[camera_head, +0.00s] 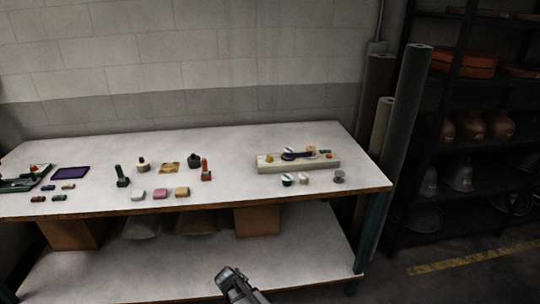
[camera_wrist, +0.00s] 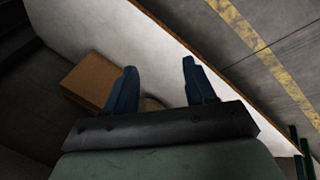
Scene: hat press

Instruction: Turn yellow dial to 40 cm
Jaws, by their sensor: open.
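A small yellow piece (camera_head: 268,159), which looks like the yellow dial, sits at the left end of a pale block-shaped device (camera_head: 300,165) on the right part of the white table. It is too small to read any marking on it. A dark strap-like part and a few small coloured parts also lie on top of the device. My gripper (camera_head: 232,284) is low in front of the table, well short of the device. In the wrist view its two fingers (camera_wrist: 157,88) are spread apart with nothing between them. The yellow piece does not show in the wrist view.
Small pots (camera_head: 288,180) stand just in front of the device. An orange-topped bottle (camera_head: 206,170), coloured blocks and a dark green bottle (camera_head: 122,176) stand mid-table. Cardboard boxes (camera_head: 257,220) sit below the tabletop. Tall rolls (camera_head: 405,130) and a dark shelf (camera_head: 470,120) stand at right.

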